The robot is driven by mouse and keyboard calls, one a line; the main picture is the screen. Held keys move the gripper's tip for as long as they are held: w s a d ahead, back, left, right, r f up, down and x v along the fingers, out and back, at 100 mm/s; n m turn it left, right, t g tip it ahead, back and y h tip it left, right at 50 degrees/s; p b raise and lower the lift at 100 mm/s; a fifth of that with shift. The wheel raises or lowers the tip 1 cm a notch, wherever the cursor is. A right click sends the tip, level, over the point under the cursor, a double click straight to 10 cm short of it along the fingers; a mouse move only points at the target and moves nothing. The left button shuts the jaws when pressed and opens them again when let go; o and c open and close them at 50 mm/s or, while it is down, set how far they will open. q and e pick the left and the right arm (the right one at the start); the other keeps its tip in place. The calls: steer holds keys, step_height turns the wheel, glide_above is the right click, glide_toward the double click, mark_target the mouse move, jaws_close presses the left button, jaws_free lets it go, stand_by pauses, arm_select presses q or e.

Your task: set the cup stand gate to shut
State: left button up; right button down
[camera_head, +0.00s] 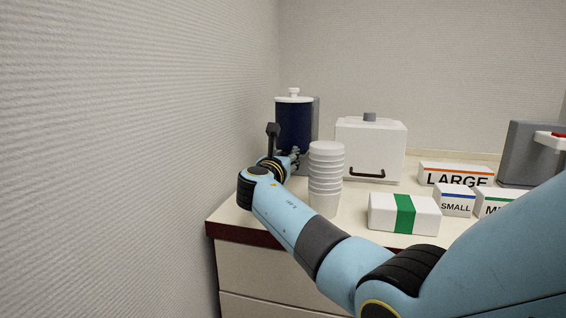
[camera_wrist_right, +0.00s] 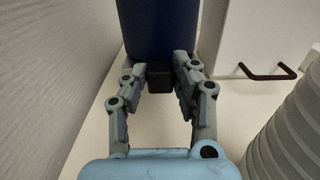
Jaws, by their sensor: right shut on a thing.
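A dark blue cylindrical container (camera_head: 294,124) with a white lid stands at the back left of the counter, against a grey backing. A small dark block (camera_wrist_right: 159,78) sits low on its front in the right wrist view. My right gripper (camera_head: 294,158) reaches the container's foot. It shows larger in the right wrist view (camera_wrist_right: 160,76), with its fingers closed on either side of the dark block. A stack of white cups (camera_head: 326,180) stands to the right of my right gripper. I cannot make out which part is the gate. My left gripper is not in view.
A white box with a dark handle (camera_head: 370,148) stands right of the container. A green-banded white box (camera_head: 404,213) and size-labelled boxes (camera_head: 456,175) lie further right. A grey machine (camera_head: 530,150) is at far right. The wall is close on the left.

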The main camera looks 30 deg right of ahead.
steer(key=shift+w+d+r, duration=0.1)
steer(key=shift+r, duration=0.05)
steer(key=c, duration=1)
jaws_free()
steer(key=shift+w, duration=0.1)
steer(key=shift+c, duration=0.2)
steer(key=v, duration=1.2)
